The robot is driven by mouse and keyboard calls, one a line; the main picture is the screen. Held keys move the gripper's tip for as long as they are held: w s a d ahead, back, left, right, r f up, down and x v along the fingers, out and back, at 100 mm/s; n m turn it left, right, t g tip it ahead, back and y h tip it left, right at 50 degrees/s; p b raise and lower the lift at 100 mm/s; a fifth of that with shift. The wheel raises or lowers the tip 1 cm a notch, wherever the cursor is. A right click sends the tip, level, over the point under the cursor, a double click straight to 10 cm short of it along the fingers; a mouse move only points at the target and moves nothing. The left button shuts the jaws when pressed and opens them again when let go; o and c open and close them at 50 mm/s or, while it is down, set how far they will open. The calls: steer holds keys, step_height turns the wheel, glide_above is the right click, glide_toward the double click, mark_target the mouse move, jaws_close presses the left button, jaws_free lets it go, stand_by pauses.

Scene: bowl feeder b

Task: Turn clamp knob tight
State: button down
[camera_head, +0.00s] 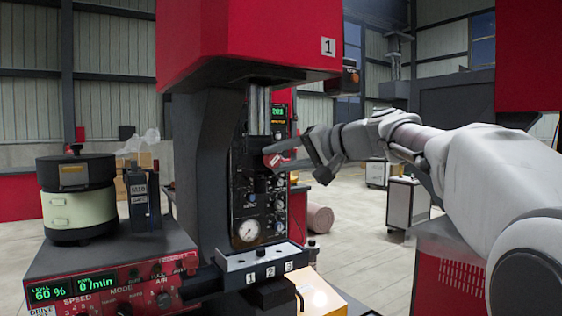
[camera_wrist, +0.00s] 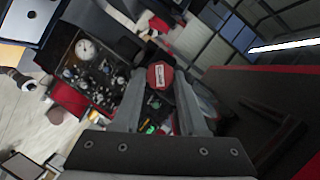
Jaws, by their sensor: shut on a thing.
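The clamp knob (camera_head: 273,161) is a small red piece with a pale label, at the front of the dark press column (camera_head: 205,170). The knob also shows between my fingers in the wrist view (camera_wrist: 160,76), label facing the camera. My gripper (camera_head: 281,157) reaches in from the right and is shut on the knob, with a finger on either side of it; the fingers also show in the wrist view (camera_wrist: 162,84). The clamp parts behind the knob are dark and mostly hidden by the fingers, so I cannot tell how tight it is.
A control panel with a round gauge (camera_head: 249,231) is below the knob. The red press head (camera_head: 250,45) overhangs above. A bowl feeder (camera_head: 78,195) stands at left on a red control box (camera_head: 110,275). A numbered block (camera_head: 262,258) juts out below.

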steer(key=m+y, duration=0.1)
steer(key=m+b, duration=0.1)
steer(key=m, duration=0.1)
steer(key=shift+f+m+y, duration=0.25)
steer(key=shift+m+y, duration=0.05)
steer(key=shift+y, duration=0.1)
steer(key=shift+m+t+y+b, duration=0.3)
steer(key=shift+m+y+b, duration=0.45)
steer(key=shift+m, duration=0.75)
steer(key=shift+a, duration=0.1)
steer(key=shift+c, duration=2.2)
jaws_free()
steer(key=shift+m, duration=0.3)
steer(key=shift+s+d, duration=0.1)
steer(key=shift+d, duration=0.15)
steer(key=v, duration=1.7)
